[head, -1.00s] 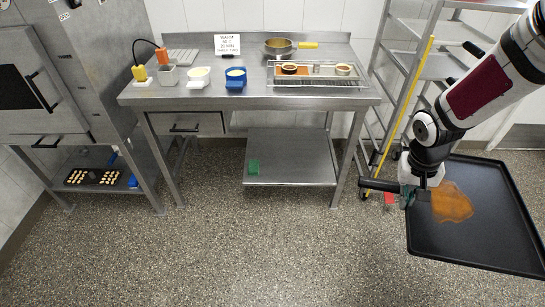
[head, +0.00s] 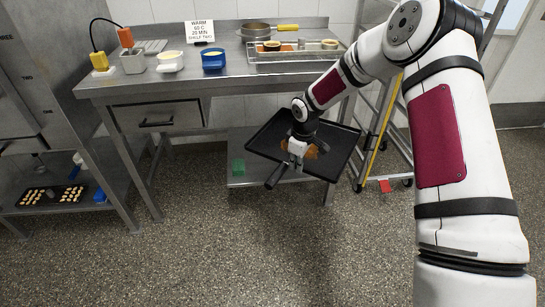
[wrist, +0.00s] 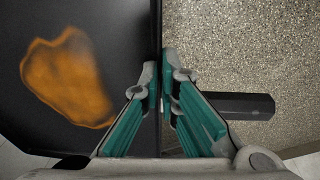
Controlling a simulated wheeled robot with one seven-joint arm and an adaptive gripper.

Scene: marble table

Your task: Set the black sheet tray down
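The black sheet tray (head: 341,150) hangs in the air in front of the steel table, roughly level with a slight tilt. An orange-brown stain or spill lies on it, also seen in the wrist view (wrist: 68,76). My gripper (head: 296,160) is at the tray's near edge. In the wrist view my gripper's teal fingers (wrist: 162,100) are closed on the tray's rim, one finger on each side. A dark handle-like bar (wrist: 238,105) sticks out beyond the rim, away from the tray.
The steel table (head: 225,76) holds a pan (head: 256,32), a blue container (head: 213,60), a white container (head: 170,62) and a steel rack tray (head: 290,54). Its lower shelf (head: 240,180) carries a green block (head: 238,168). A wheeled rack stands right; open floor lies in front.

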